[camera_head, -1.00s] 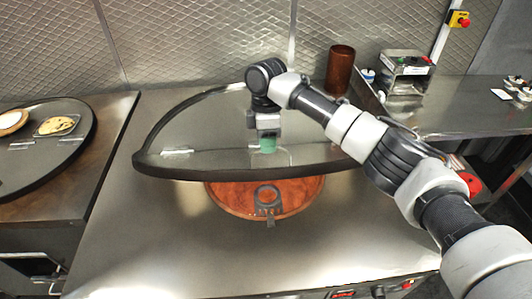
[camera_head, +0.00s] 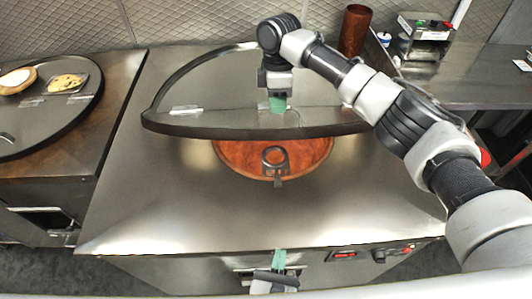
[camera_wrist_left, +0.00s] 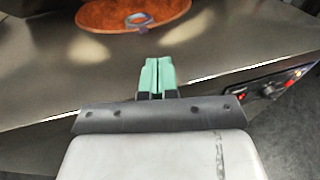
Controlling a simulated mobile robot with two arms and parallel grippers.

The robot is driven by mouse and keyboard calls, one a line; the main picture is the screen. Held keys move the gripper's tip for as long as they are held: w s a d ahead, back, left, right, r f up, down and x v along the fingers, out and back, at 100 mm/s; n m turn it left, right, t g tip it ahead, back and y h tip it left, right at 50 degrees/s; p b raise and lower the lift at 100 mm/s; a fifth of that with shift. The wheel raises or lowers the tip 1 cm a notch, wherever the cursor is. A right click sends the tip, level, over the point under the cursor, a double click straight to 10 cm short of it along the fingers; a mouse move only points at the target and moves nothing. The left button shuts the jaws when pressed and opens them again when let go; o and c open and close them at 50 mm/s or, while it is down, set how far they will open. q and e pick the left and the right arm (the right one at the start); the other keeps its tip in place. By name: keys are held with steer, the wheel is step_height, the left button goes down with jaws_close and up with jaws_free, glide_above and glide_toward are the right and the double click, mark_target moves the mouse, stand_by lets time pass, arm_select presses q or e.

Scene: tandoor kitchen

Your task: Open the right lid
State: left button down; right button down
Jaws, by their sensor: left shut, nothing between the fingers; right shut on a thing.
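The right lid (camera_head: 220,90) is a grey, dark-rimmed round cover on the steel oven. Its front is clear of the round terracotta opening (camera_head: 235,160), which is partly uncovered below the rim. A grey ring-shaped fitting (camera_head: 275,158) shows at the opening. My right gripper (camera_head: 277,104), with green fingertips, reaches over the lid and is shut at the lid's face near the hinge line; what exactly it grips is hidden. My left gripper (camera_head: 279,258) is shut and empty at the oven's front edge, apart from the lid. It also shows in the left wrist view (camera_wrist_left: 158,75).
A brown cylinder (camera_head: 355,32) and a metal rack (camera_head: 422,35) stand at the back right. The oven's front top is clear.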

arm_select(q)
steer(key=w+a+r+n+t+y, duration=0.1)
steer(key=w+r+t+y, duration=0.1)
steer(key=r, duration=0.4)
steer(key=w+a+r+n+t+y, duration=0.1)
steer(key=w+r+y, duration=0.15)
steer(key=r, duration=0.35)
arm_select(e)
steer(key=shift+w+d+f, duration=0.15)
steer(key=shift+f, duration=0.05)
arm_select(q)
steer(key=w+r, duration=0.5)
steer(key=w, duration=0.7)
steer(key=shift+r+n, duration=0.3)
steer(key=shift+r, duration=0.05)
steer(key=shift+a, duration=0.1)
